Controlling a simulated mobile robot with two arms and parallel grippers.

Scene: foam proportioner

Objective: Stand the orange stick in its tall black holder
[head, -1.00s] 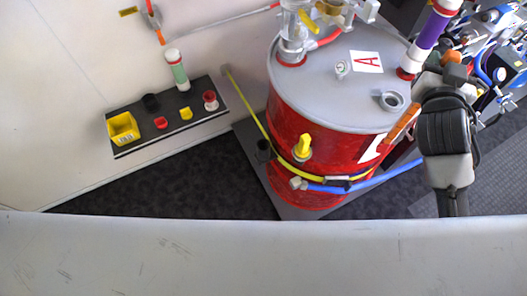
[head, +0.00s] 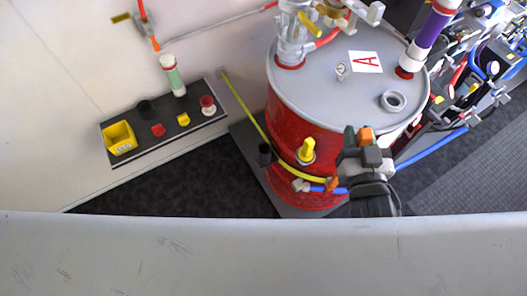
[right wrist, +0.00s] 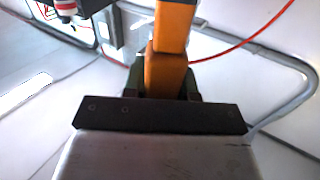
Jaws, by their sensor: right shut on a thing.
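My right gripper (head: 367,140) is shut on the orange stick (head: 366,134), in front of the right part of the red drum. The stick looks foreshortened in the head view; an orange piece also shows lower left of the gripper, and I cannot tell for sure that it is its other end. In the right wrist view the stick (right wrist: 172,45) runs up and away from between the fingers (right wrist: 163,82). The tall black holder (head: 264,153) stands on the dark base at the drum's left, apart from the gripper and left of it. My left gripper is not in view.
The red drum (head: 290,120) has a grey lid with fittings and a tall purple-and-white tube. A yellow hose and a blue hose (head: 430,148) cross its front. A black strip (head: 150,142) at left holds small coloured parts. Dark floor lies open left of the drum.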

